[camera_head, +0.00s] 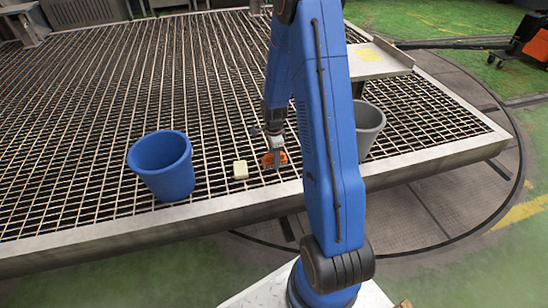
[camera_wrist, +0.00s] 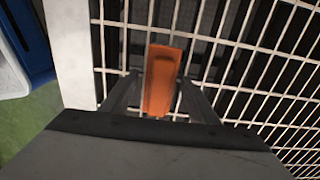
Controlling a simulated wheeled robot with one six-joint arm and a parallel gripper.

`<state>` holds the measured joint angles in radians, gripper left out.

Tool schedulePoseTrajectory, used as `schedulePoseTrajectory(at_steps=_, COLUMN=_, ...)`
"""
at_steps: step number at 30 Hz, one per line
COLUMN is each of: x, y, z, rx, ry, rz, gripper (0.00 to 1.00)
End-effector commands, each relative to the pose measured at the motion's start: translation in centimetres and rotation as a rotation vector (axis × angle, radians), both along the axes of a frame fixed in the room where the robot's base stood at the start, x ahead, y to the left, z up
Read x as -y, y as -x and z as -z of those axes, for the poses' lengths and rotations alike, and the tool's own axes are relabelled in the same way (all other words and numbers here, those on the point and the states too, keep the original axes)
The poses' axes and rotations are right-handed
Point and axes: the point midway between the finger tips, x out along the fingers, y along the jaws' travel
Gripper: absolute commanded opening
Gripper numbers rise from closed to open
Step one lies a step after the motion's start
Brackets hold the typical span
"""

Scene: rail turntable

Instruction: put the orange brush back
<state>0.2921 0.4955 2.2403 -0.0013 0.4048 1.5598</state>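The orange brush (camera_head: 268,161) is at the front part of the grating, right of a pale block. In the wrist view the brush (camera_wrist: 163,72) lies lengthwise between the two fingers of my gripper (camera_wrist: 161,88). My gripper (camera_head: 277,158) points down at the brush in the head view and hides part of it. The fingertips are close to the brush's sides. I cannot tell whether they touch it, or whether the brush rests on the grating or is just above it.
A blue bucket (camera_head: 162,167) stands at left and a grey bucket (camera_head: 368,127) at right, partly behind my arm. The pale block (camera_head: 240,170) lies between the blue bucket and the brush. A metal shelf (camera_head: 375,62) stands behind. The grating (camera_head: 110,90) is clear further back.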

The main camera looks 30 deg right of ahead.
Motion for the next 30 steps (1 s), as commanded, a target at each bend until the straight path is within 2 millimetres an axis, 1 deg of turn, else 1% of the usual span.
schedulePoseTrajectory(at_steps=8, x=0.0, y=0.0, z=-0.1, rx=0.000, ry=0.000, rz=0.000, gripper=0.54)
schedulePoseTrajectory(at_steps=11, x=0.0, y=0.0, z=-0.5, rx=0.001, ry=0.000, rz=0.000, gripper=0.54)
schedulePoseTrajectory(at_steps=14, x=0.0, y=-0.1, z=-1.5, rx=0.002, ry=0.001, rz=0.000, gripper=0.54)
schedulePoseTrajectory(at_steps=17, x=0.0, y=-0.1, z=-3.0, rx=0.004, ry=0.001, rz=0.000, gripper=0.54)
schedulePoseTrajectory(at_steps=27, x=0.0, y=-0.1, z=-9.0, rx=0.004, ry=0.001, rz=0.000, gripper=0.54)
schedulePoseTrajectory(at_steps=30, x=0.0, y=-0.1, z=-10.4, rx=0.003, ry=0.001, rz=0.000, gripper=0.54)
